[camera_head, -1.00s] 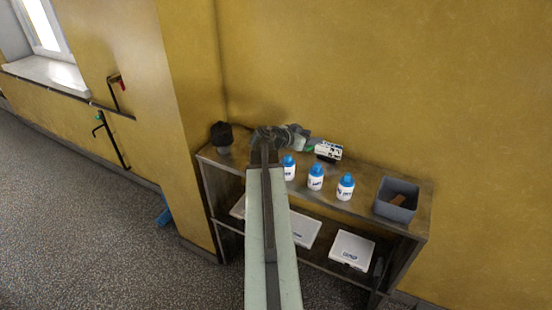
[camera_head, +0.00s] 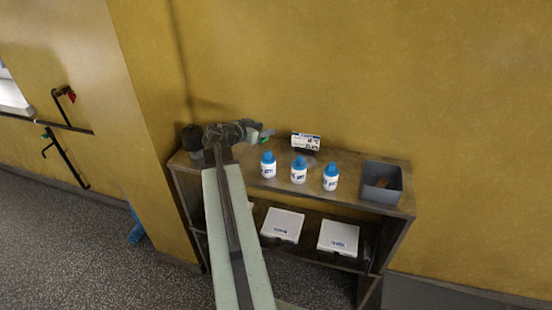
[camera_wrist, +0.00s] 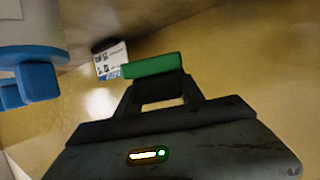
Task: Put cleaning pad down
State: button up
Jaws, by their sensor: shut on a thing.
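My gripper (camera_head: 256,134) is above the back of the shelf unit's top board, left of a small labelled box. In the wrist view my gripper (camera_wrist: 158,88) is dark, and a flat green piece (camera_wrist: 152,66), which looks like the cleaning pad, sits at its tip. The gripper is shut on it.
White cases (camera_head: 338,238) lie below. The yellow wall (camera_head: 400,80) stands close behind.

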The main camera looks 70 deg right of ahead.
notch_tip(320, 180, down, 9)
jog(key=b, duration=0.7)
jog(key=shift+s+r, duration=0.1)
jog(key=shift+r, duration=0.3)
jog(key=shift+f, duration=0.1)
jog(key=o, duration=0.9)
jog(key=shift+f, duration=0.15)
jog(key=o, duration=0.5)
jog(key=shift+c, duration=0.2)
